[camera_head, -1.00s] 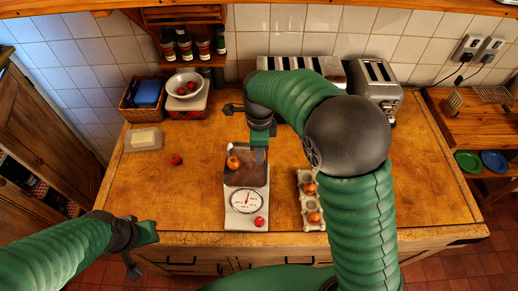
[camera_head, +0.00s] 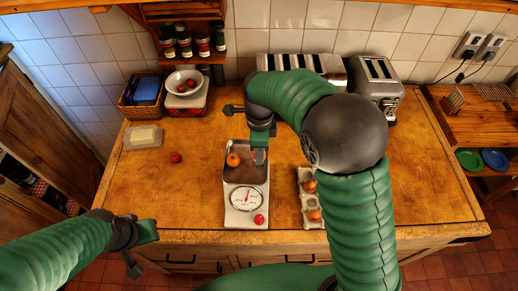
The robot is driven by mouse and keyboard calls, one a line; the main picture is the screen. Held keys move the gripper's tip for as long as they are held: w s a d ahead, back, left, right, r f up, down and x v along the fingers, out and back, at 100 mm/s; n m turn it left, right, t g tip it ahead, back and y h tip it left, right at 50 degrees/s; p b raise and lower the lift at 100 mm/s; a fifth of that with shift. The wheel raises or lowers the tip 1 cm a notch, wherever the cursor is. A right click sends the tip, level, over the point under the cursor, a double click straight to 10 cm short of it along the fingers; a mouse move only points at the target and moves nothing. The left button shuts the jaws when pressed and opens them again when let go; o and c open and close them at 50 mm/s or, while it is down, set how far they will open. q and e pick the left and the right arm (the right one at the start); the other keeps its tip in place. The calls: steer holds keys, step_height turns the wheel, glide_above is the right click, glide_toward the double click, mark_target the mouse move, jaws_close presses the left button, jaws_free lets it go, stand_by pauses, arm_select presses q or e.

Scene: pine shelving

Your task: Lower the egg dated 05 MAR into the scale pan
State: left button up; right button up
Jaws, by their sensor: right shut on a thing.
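The white kitchen scale (camera_head: 247,207) stands near the counter's front edge, with its dial facing up. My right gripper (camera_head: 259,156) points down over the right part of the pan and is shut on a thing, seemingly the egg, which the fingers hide. No date mark can be read. My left gripper (camera_head: 142,250) is open and empty at the lower left, off the counter's front edge.
An egg carton (camera_head: 305,200) with brown eggs stands right of the scale, beside my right arm. A tomato (camera_head: 175,157) and a butter dish (camera_head: 143,137) lie at left. Toasters (camera_head: 376,80) and a basket (camera_head: 133,107) line the back. The counter's right side is clear.

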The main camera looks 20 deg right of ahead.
mark_target(246, 164)
steer(key=shift+f+b, duration=0.6)
steer(key=shift+f, duration=0.65)
stand_by(0.4)
steer(key=o, duration=0.9)
steer(key=shift+c, duration=0.2)
